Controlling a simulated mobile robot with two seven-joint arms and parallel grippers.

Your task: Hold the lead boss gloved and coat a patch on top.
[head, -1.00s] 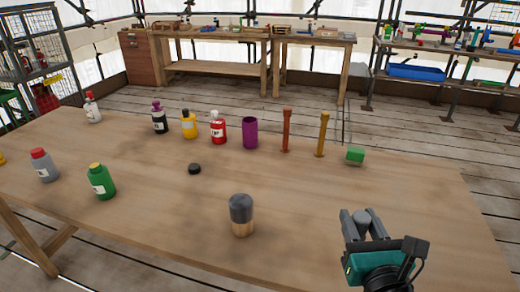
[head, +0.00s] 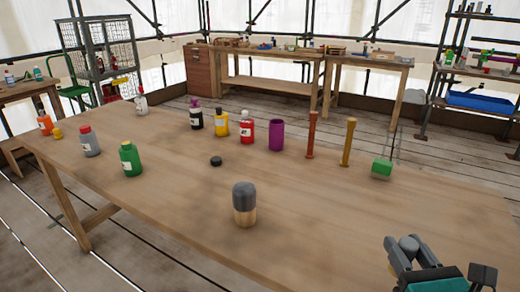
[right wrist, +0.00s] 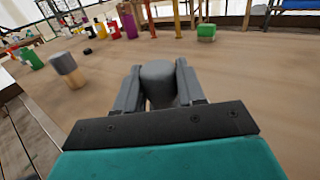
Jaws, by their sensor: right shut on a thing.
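My right gripper (head: 409,262) is at the lower right of the head view, over the table's right part. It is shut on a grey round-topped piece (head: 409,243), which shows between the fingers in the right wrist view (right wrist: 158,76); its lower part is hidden. A second grey-topped piece with a pale wooden lower half (head: 244,204) stands upright on the table, left of the gripper, and also shows in the right wrist view (right wrist: 67,67). I cannot tell for sure which is the lead boss. No glove or coated patch is discernible. My left gripper is out of view.
The wooden table (head: 320,220) holds a green bottle (head: 131,159), a red bottle (head: 247,128), a purple cup (head: 276,135), two upright posts (head: 311,135), a green block (head: 382,168) and a black disc (head: 216,161). Its front middle is mostly clear.

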